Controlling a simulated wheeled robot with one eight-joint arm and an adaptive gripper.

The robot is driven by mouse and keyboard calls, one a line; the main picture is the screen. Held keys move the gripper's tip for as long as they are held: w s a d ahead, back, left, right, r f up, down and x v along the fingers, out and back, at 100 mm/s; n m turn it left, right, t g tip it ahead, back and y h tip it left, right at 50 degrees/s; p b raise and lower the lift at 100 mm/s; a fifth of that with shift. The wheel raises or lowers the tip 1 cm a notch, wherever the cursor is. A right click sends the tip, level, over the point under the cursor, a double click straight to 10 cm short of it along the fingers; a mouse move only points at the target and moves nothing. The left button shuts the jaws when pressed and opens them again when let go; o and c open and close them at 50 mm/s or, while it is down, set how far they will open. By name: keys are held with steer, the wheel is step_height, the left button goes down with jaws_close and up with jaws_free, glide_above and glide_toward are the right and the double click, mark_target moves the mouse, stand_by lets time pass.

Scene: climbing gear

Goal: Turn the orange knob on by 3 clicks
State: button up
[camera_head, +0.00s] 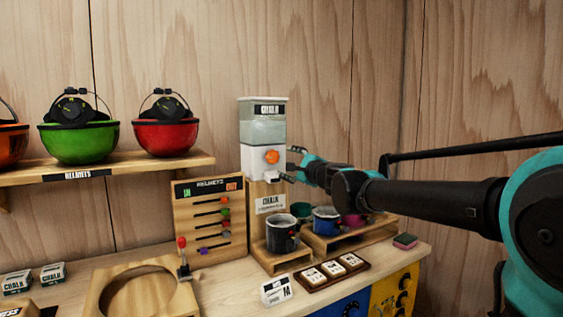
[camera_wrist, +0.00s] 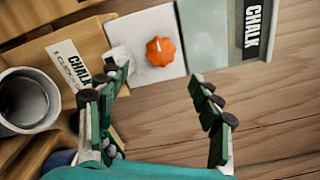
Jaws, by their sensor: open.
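The orange knob (camera_head: 271,157) is on the front of the white lower part of the chalk dispenser (camera_head: 263,130), against the back wall. In the wrist view the knob (camera_wrist: 160,51) is a scalloped orange disc with a white pointer mark, on a white plate. My gripper (camera_head: 294,162) is just right of the knob in the head view. In the wrist view my gripper (camera_wrist: 160,84) is open and empty, with its two fingers spread wide. The knob shows beyond the gap between the fingertips, and neither finger appears to touch it.
A dark cup (camera_head: 282,236) stands on a wooden stand below the dispenser, with blue and pink cups to its right. A slider board (camera_head: 209,219) stands to the left. Helmets sit on a shelf (camera_head: 120,166). Bare wall is right of the dispenser.

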steer(key=shift+v, duration=1.45)
steer(key=s+d+f+n+g+h, duration=0.15)
steer(key=s+f+n, duration=0.25)
steer(key=f, duration=0.5)
steer(key=s+d+f+n+g, duration=0.2)
steer(key=s+f+n+g, duration=0.15)
steer(key=f, duration=0.45)
steer(key=s+d+f+n+g+h, duration=0.15)
steer(key=s+f+n, duration=0.3)
steer(key=f, duration=0.45)
steer(key=s+d+f+n+g+h, duration=0.4)
steer(key=s+d+f+h, duration=0.3)
steer(key=s+d+f, duration=0.9)
step_height(320, 180, down, 3)
steer(key=shift+s+d+r+n, duration=0.1)
steer(key=shift+s+d+n, duration=0.2)
steer(key=shift+d, duration=0.35)
